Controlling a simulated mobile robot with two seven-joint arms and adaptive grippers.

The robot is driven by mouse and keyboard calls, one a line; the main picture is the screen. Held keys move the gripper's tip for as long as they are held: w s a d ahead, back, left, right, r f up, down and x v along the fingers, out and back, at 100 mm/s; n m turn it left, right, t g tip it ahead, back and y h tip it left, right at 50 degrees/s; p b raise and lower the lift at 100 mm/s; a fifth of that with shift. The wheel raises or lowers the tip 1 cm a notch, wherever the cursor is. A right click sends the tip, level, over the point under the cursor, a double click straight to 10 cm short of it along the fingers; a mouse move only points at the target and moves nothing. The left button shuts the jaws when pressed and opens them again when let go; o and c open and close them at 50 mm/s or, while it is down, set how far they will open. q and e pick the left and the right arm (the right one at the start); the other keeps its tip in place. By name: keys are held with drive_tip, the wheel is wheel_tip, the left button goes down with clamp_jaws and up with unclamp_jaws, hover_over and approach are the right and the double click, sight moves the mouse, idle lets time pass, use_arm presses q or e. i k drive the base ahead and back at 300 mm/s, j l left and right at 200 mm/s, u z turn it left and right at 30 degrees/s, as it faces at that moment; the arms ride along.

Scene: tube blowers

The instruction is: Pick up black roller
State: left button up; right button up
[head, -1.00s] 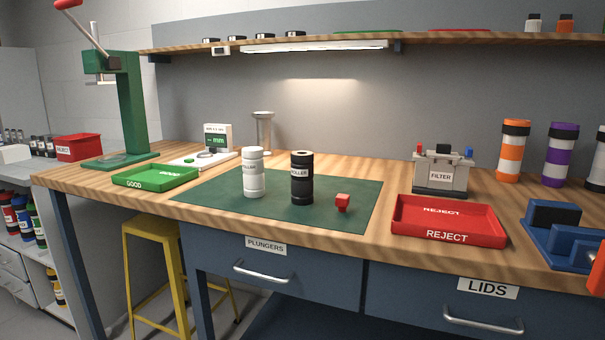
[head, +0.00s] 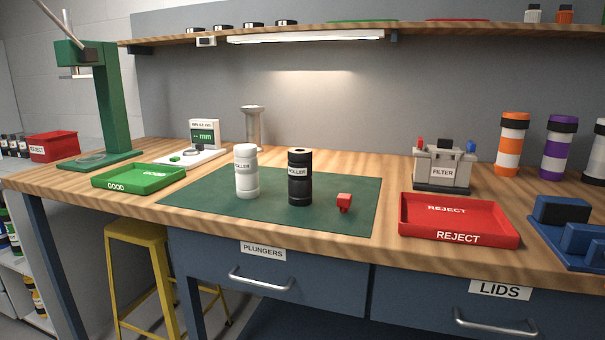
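The black roller (head: 300,180) stands upright on the green mat (head: 339,215) in the middle of the workbench. It is a black cylinder with a label reading roller and a hole in its top. A white roller (head: 247,174) stands upright to its left, a small gap apart. A small red part (head: 344,202) lies on the mat to its right. Neither of my grippers is in view.
A green GOOD tray (head: 138,178) lies left of the mat and a red REJECT tray (head: 458,221) right of it. A FILTER box (head: 442,168) stands behind the red tray. A shelf (head: 290,38) runs above the bench. The mat's front is clear.

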sight(300, 161)
drive_tip(key=i+j+z, duration=0.3)
drive_tip(key=j, duration=0.35)
drive_tip(key=i+j+z, duration=0.15)
drive_tip(key=i+j, duration=0.15)
